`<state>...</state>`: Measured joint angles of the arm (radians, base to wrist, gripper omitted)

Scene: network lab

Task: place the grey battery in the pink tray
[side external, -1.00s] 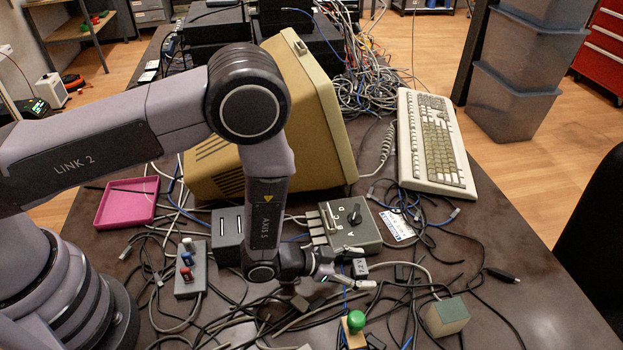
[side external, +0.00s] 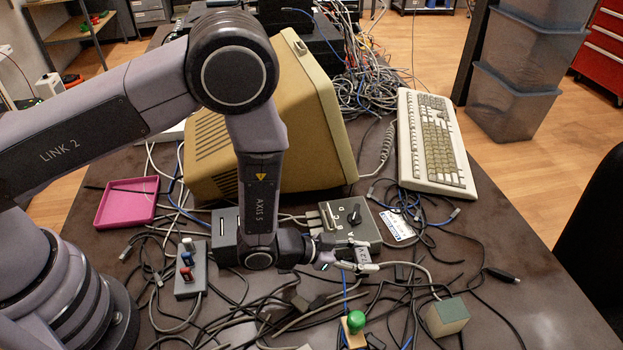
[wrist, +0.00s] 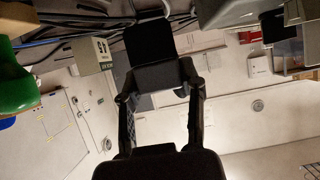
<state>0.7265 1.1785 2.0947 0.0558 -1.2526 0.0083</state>
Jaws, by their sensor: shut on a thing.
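The grey battery (side external: 362,255) is a small dark grey block with pale lettering, in the side view right of centre, in front of the grey switch box. My gripper (side external: 350,263) is shut on it, with its fingers on either side. The battery appears just above the cables; the exact gap is hard to tell. In the wrist view my gripper (wrist: 160,95) shows dark fingers with a dark block at their end; I cannot tell how much of it is the battery. The pink tray (side external: 125,208) lies at the left of the table, with a thin dark cable across its back part.
Tangled cables cover the table's front and middle. The beige monitor (side external: 320,140) stands behind; the keyboard (side external: 434,143) lies at the right.

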